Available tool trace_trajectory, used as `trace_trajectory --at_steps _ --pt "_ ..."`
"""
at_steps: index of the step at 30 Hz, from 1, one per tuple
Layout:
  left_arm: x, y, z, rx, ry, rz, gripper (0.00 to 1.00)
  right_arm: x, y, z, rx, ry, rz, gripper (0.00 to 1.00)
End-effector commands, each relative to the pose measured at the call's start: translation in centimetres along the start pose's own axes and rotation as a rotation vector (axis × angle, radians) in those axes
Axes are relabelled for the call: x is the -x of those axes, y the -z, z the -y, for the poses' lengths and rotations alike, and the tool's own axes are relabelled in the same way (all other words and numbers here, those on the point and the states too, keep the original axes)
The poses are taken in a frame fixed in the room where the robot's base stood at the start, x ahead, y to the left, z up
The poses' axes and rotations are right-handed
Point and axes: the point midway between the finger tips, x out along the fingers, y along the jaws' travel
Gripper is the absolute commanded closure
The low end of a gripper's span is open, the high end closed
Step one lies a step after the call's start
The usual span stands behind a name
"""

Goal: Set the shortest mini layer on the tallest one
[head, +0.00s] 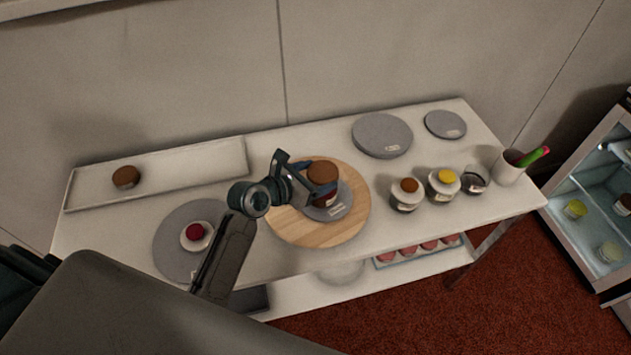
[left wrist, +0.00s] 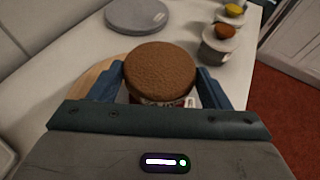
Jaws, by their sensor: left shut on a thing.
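My left gripper (head: 316,184) is shut on a round brown-topped mini layer (head: 322,172), with one finger on each side of it in the left wrist view (left wrist: 160,72). A dark reddish layer or side shows directly below the brown top, over a small grey disc (head: 337,208) on the round wooden board (head: 290,228). I cannot tell whether the held layer touches what is under it. Another brown mini layer (head: 126,177) sits on the long white tray (head: 200,166) at the left. My right gripper is not in view.
A large grey turntable (head: 170,245) at the front left bears a white dish (head: 186,240) with a dark red round thing (head: 195,231). Grey discs (head: 382,134) lie at the back right. Several jars (head: 443,185) and a white cup (head: 506,170) stand at the right.

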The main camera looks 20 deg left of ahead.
Motion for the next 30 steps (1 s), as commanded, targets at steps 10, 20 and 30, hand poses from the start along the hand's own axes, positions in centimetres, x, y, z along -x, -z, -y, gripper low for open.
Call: trace_trajectory --at_steps 10,20,30 --pt "-1.2 3.1 0.1 0.002 0.0 -0.002 0.51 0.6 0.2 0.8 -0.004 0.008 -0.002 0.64" --pt "-1.3 3.3 0.1 0.001 0.0 -0.002 0.19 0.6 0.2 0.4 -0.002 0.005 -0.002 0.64" --pt "-1.2 3.2 0.1 0.001 0.0 -0.001 0.07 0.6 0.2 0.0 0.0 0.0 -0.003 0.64"
